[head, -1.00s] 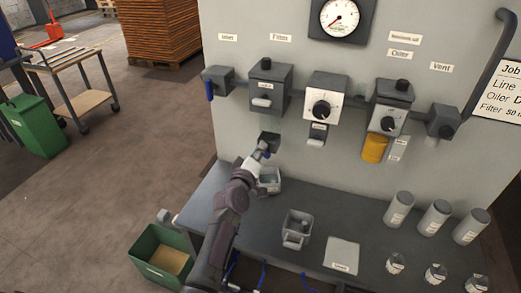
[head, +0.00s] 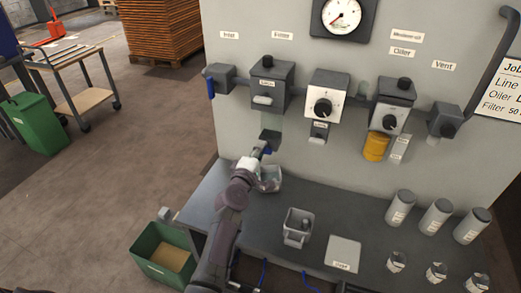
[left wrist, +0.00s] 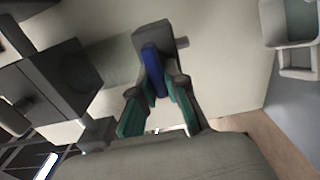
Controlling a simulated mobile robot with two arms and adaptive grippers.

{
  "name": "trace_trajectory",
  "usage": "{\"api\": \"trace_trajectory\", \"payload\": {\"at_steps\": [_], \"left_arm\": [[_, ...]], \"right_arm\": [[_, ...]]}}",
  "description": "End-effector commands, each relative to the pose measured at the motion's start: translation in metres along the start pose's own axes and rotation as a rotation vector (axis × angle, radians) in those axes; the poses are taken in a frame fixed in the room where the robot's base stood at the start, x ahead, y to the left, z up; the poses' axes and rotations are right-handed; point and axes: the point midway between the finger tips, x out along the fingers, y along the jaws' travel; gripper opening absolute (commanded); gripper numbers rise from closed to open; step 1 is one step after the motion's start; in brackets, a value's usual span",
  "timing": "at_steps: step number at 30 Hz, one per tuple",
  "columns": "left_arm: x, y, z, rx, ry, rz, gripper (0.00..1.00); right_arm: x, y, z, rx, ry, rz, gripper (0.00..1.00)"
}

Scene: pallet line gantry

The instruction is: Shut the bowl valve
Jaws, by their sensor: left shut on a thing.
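The bowl valve (head: 271,135) is a small dark block on the grey panel, under the box labelled Filter. It also shows in the left wrist view (left wrist: 153,36), with a blue lever (left wrist: 151,70) on its face. My left gripper (head: 264,152) is at this lever. In the left wrist view its dark fingers with green pads stand on both sides of the lever, shut on it. In the head view the gripper partly hides the lever, so its exact angle is hard to tell there. My right gripper is not in view.
The filter housing (head: 270,84) is above the valve, and the inlet block (head: 221,78) with a blue lever is to its left. A grey container (head: 270,179) stands just below my gripper. Another container (head: 297,228) and several cylinders stand on the bench (head: 350,225).

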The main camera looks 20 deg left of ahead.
Motion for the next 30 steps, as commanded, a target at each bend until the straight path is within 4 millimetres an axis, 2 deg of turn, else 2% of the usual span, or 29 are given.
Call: {"api": "trace_trajectory", "payload": {"at_steps": [11, 12, 16, 26, 30], "left_arm": [[0.000, -0.001, 0.000, -0.009, 0.000, -0.001, 0.00], [0.000, -0.001, 0.000, -0.009, 0.000, -0.001, 0.18], [0.000, -0.001, 0.000, -0.008, 0.000, -0.001, 0.39], [-0.003, -0.001, 0.000, -0.006, 0.000, -0.001, 0.39], [-0.018, -0.002, 0.001, -0.006, 0.000, -0.002, 0.39]], "right_arm": [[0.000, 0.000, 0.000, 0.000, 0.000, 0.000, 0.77], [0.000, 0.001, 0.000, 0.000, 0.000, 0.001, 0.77], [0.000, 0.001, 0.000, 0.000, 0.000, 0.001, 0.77], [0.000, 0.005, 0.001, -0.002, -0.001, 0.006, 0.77], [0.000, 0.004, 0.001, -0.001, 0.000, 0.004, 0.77]]}}
